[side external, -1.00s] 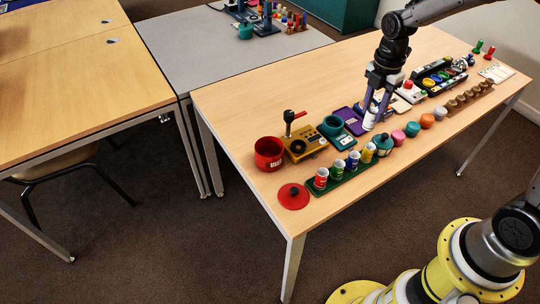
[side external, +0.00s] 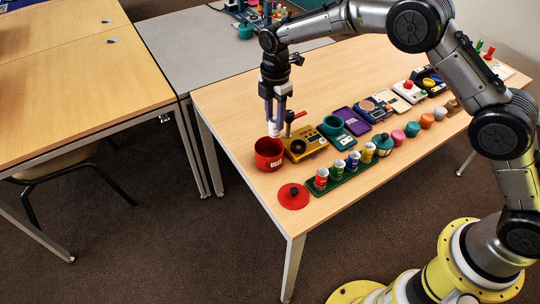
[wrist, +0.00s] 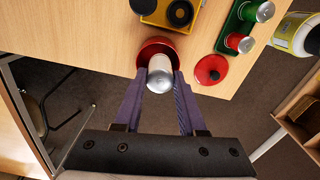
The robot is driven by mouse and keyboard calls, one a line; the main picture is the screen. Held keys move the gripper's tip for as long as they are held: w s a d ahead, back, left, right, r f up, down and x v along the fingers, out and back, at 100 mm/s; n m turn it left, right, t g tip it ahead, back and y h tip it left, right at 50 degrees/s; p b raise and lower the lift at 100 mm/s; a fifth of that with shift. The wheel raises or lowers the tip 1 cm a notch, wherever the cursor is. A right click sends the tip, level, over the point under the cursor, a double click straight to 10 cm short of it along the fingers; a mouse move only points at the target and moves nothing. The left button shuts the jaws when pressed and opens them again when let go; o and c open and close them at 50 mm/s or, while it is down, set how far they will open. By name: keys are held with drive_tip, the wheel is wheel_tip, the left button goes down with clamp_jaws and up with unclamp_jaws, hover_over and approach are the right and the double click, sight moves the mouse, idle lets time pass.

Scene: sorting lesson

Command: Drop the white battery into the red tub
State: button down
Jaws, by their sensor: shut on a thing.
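The white battery (side external: 274,129) is held upright between the fingers of my gripper (side external: 275,118) in the side view. It also shows in the wrist view (wrist: 160,77), with its grey end toward the camera and the purple fingers on either side. The red tub (side external: 269,161) stands on the table directly below the battery, near the table's left end. In the wrist view the tub's red rim (wrist: 152,44) shows behind the battery, which hides part of the opening. The battery's lower end is just above or at the tub's rim; I cannot tell which.
A yellow device (side external: 306,146) with a black lever stands just right of the tub. A red lid (side external: 293,196) lies in front, beside a green rack (side external: 343,178) of small cans. The table edge is close on the tub's left.

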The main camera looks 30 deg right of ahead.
sight(275, 133)
drive_tip(key=shift+f, duration=2.9)
drive_tip(key=shift+c, duration=2)
unclamp_jaws()
wheel_tip(275, 133, up, 14)
drive_tip(key=shift+f, duration=0.1)
